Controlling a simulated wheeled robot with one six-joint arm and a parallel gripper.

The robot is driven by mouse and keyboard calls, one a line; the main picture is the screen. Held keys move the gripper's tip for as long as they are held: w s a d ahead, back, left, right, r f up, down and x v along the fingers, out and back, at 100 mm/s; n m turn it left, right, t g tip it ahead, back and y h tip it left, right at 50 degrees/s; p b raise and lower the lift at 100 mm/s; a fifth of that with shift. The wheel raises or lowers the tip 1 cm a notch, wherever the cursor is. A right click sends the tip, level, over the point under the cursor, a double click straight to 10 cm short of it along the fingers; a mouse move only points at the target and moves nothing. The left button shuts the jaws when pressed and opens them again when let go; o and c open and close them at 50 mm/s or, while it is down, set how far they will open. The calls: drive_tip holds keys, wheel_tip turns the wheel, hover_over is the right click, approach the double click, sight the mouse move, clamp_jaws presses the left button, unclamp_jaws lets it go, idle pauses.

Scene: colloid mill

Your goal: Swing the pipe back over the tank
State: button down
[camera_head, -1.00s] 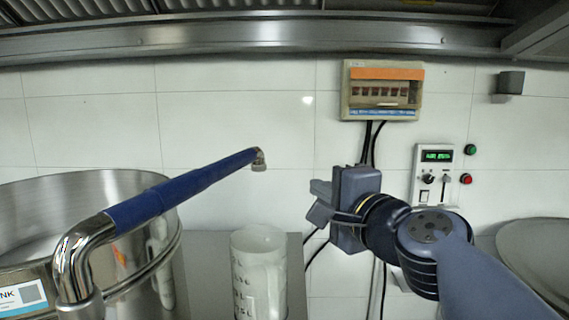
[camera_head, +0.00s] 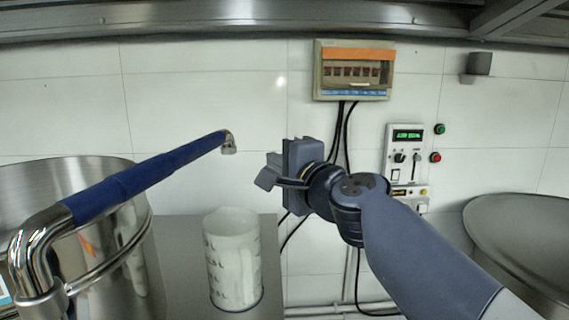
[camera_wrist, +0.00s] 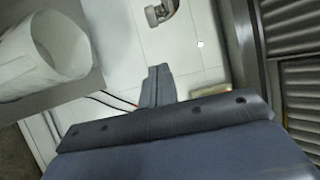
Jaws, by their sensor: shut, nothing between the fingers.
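The pipe (camera_head: 140,180) is a steel tube with a blue sleeve. It rises at the lower left and slants up to the right, ending in a downturned steel spout beyond the tank's rim. The spout also shows at the top of the wrist view (camera_wrist: 161,12). The tank (camera_head: 132,232) is a shiny steel vessel at the left, partly behind the pipe. My gripper (camera_head: 266,176) is right of the spout and a little lower, apart from it. In the wrist view my gripper (camera_wrist: 157,72) has its fingers together with nothing between them.
A white marked beaker (camera_head: 233,262) stands on a grey surface below the spout; it is large in the wrist view (camera_wrist: 40,55). A fuse box (camera_head: 353,72) and control panel (camera_head: 404,160) are on the tiled wall. A steel bowl (camera_head: 520,235) is at the right.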

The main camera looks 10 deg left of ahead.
drive_tip(key=w+a+p, duration=0.2)
drive_tip(key=w+a, duration=0.2)
drive_tip(key=a, duration=0.3)
drive_tip(key=shift+a, duration=0.1)
